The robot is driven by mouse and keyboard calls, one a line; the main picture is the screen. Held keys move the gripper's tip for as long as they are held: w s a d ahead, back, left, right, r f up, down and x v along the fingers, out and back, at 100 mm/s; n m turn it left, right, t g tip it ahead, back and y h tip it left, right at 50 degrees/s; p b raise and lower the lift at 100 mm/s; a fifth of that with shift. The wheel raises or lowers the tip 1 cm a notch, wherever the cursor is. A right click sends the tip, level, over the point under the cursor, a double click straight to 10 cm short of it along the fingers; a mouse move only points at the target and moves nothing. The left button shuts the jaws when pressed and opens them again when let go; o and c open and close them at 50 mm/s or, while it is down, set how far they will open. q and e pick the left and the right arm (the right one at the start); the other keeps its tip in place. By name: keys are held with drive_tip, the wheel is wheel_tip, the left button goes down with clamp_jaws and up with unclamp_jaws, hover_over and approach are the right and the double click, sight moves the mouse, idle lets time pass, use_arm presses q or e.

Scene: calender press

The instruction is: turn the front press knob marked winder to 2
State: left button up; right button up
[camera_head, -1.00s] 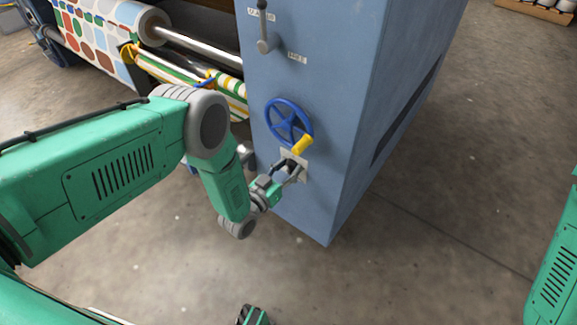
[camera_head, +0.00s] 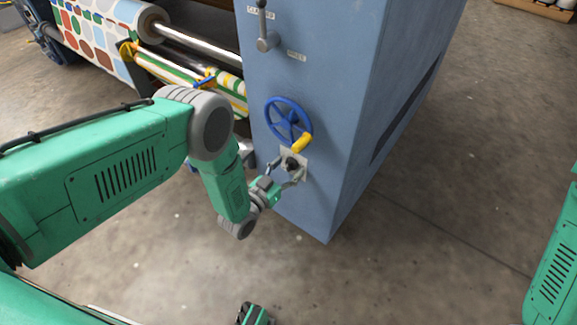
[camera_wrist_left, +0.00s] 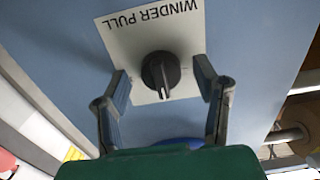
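The winder knob (camera_head: 291,163) is a small black knob on a pale square plate (camera_head: 303,172), low on the front of the blue press cabinet. In the left wrist view the plate (camera_wrist_left: 120,45) reads "WINDER PULL" upside down, and the ridge of the black knob (camera_wrist_left: 161,73) runs nearly up and down in the picture. No scale numbers show. My left gripper (camera_head: 284,172) is open in front of the knob. In the left wrist view its fingers (camera_wrist_left: 165,88) stand on either side of the knob, with gaps to it.
A blue handwheel (camera_head: 288,120) with a yellow handle (camera_head: 301,143) sits just above the plate, close to my fingers. A grey lever (camera_head: 267,40) is higher on the cabinet (camera_head: 340,110). Rollers with patterned cloth (camera_head: 100,30) are at the left.

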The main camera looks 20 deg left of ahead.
use_arm(q)
drive_tip(key=shift+r, duration=0.15)
drive_tip(key=v, duration=1.1)
drive_tip(key=shift+s+a, duration=0.2)
drive_tip(key=shift+s, duration=0.15)
drive_tip(key=s+a+r+n+g+y, duration=0.1)
drive_tip(key=s+a+n+g+y, duration=0.2)
drive_tip(key=s+g, duration=0.7)
drive_tip(key=s+a+g+y, duration=0.35)
drive_tip(key=s+g, duration=0.25)
drive_tip(key=s, duration=0.8)
wheel_tip(320, 180, up, 15)
drive_tip(key=s+a+p, duration=0.1)
drive_tip(key=p, duration=1.3)
